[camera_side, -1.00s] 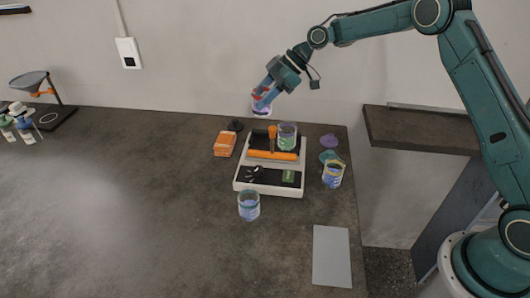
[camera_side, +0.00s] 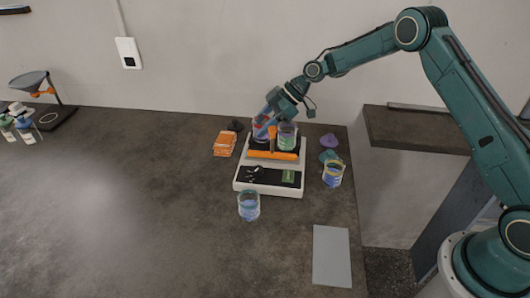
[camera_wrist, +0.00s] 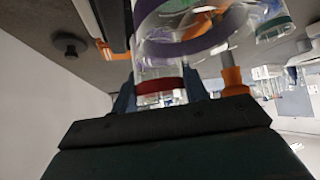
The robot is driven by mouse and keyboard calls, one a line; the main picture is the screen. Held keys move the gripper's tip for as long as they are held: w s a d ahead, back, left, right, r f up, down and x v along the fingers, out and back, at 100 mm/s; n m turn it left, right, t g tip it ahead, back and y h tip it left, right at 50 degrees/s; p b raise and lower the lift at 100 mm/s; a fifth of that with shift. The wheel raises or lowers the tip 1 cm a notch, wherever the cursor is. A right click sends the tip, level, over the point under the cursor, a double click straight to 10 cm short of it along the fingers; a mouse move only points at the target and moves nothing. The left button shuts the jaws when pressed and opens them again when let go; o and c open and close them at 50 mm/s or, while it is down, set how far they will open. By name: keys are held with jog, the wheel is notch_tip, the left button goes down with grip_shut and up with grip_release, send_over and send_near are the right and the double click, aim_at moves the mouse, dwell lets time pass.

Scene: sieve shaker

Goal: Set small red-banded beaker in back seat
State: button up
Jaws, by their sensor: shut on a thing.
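My gripper (camera_side: 265,127) is shut on the small red-banded beaker (camera_side: 262,133), low over the back left part of the shaker (camera_side: 270,177). In the wrist view the beaker's red band (camera_wrist: 160,86) shows between my blue fingers. Whether its base touches the seat is hidden. A green-banded beaker (camera_side: 287,138) stands on the shaker just to the right. An orange clamp post (camera_side: 272,132) rises between the two, and an orange bar (camera_side: 272,155) crosses in front.
A blue beaker (camera_side: 249,206) stands in front of the shaker. A yellow-rimmed beaker (camera_side: 333,174) stands at its right, near purple (camera_side: 329,141) and teal pieces. An orange stack (camera_side: 225,144) lies at its left. The table's left half is mostly clear.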

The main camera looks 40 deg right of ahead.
jog(key=shift+f, duration=0.9)
jog(key=shift+f, duration=0.15)
jog(key=o, duration=1.1)
jog(key=shift+d+r, duration=0.1)
jog(key=shift+r, duration=0.15)
jog(key=v, duration=1.1)
jog(key=shift+d+r, duration=0.25)
jog(key=shift+r, duration=0.05)
jog(key=shift+s+r, duration=0.1)
jog(key=shift+s, duration=0.1)
